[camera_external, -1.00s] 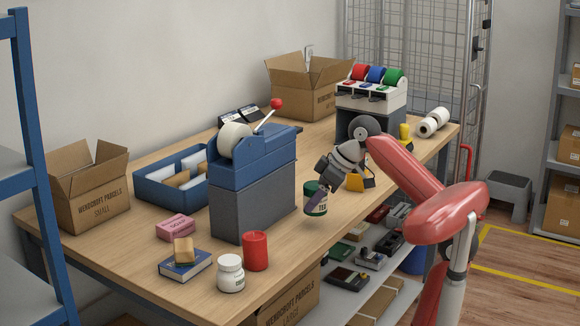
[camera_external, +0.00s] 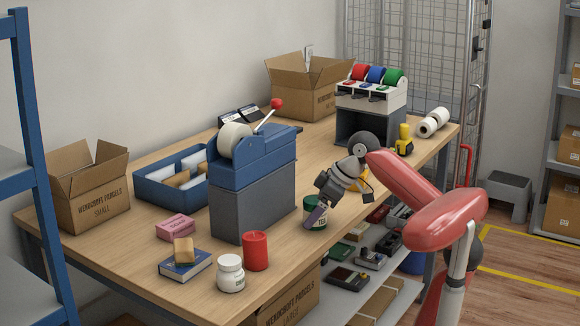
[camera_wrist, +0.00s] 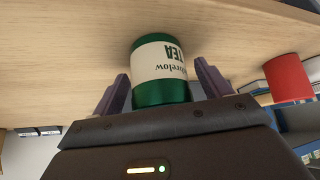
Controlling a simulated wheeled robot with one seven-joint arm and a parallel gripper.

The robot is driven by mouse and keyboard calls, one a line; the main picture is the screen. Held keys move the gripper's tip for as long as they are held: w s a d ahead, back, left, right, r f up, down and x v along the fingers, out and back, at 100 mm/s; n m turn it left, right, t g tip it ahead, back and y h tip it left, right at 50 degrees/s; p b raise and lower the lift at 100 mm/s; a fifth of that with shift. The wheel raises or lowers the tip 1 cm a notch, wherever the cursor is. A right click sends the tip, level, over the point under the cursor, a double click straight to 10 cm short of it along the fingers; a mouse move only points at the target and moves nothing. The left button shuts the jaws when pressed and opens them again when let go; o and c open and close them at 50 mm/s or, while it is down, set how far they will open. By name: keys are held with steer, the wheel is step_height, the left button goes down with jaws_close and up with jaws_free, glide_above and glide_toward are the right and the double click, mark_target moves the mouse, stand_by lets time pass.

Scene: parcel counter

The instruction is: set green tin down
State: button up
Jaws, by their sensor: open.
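The green tin (camera_external: 318,212) has a cream label reading TEA. It stands on the wooden table (camera_external: 290,250) near the front edge, right of the grey block under the tape dispenser. My gripper (camera_external: 315,214) is low at the tin, and one purple finger hides part of it. In the wrist view the picture is upside down; the tin (camera_wrist: 160,85) sits between the two purple fingers of my gripper (camera_wrist: 160,78). The fingers are open, with a visible gap on each side of the tin.
A red candle (camera_external: 255,251) and a white jar (camera_external: 230,273) stand to the left near the front edge. The blue tape dispenser (camera_external: 262,150) rises behind left. A yellow-and-black item (camera_external: 404,140) stands farther back right. Bare tabletop lies between the tin and the candle.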

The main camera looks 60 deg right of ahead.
steer(key=shift+r, duration=0.2)
steer(key=p+v, duration=0.4)
steer(key=v, duration=0.8)
steer(key=shift+f, duration=0.1)
steer(key=s+a+f+m+g, duration=0.1)
steer(key=s+a+f+m, duration=0.15)
steer(key=f+m, duration=0.45)
steer(key=s+a+f+m+g, duration=0.1)
steer(key=s+f+m, duration=0.25)
steer(key=f, duration=0.75)
steer(key=w+d+f+n+h+p, duration=0.1)
steer(key=w+d+f+n, duration=0.1)
steer(key=f, duration=0.6)
steer(key=w+d+f+n+t+h+p, duration=0.1)
steer(key=w+d+f+n, duration=0.2)
steer(key=f, duration=0.6)
steer(key=shift+d+n+t+h+p, duration=0.3)
steer(key=shift+d+n+p, duration=0.1)
steer(key=shift+d+n, duration=0.05)
